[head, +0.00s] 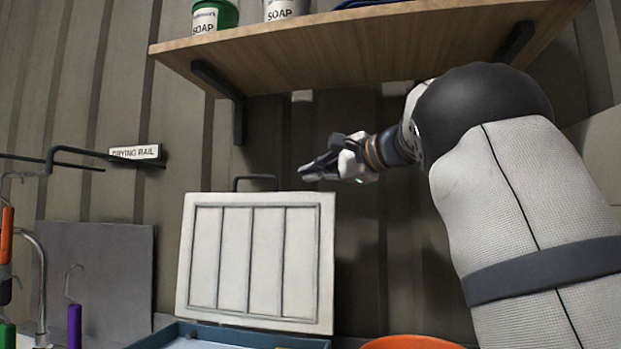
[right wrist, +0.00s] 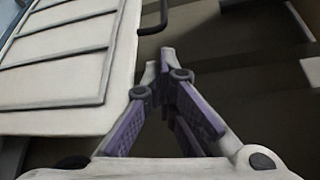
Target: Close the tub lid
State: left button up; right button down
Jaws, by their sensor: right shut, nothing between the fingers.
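The tub lid (head: 262,262) is a pale panel with raised ribs. It stands open, nearly upright, at the back of the blue tub (head: 180,335), whose rim shows at the bottom of the head view. A dark handle (head: 255,178) sticks up from the lid's top edge. My right gripper (head: 303,172) is shut and empty, just right of the handle and a little above the lid's top edge. My left gripper is not in view.
A wooden shelf (head: 330,45) with soap containers hangs above my right arm. A drying rail (head: 75,160) with hanging tools and a tap (head: 38,270) stand at the left. An orange object (head: 412,342) is at the bottom, right of the tub.

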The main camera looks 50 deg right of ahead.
jog(key=w+f, duration=0.1)
jog(key=w, duration=0.6)
jog(key=shift+w+d+f, duration=0.15)
jog(key=shift+w+d, duration=0.05)
jog(key=shift+d, duration=0.05)
jog(key=shift+w, duration=0.1)
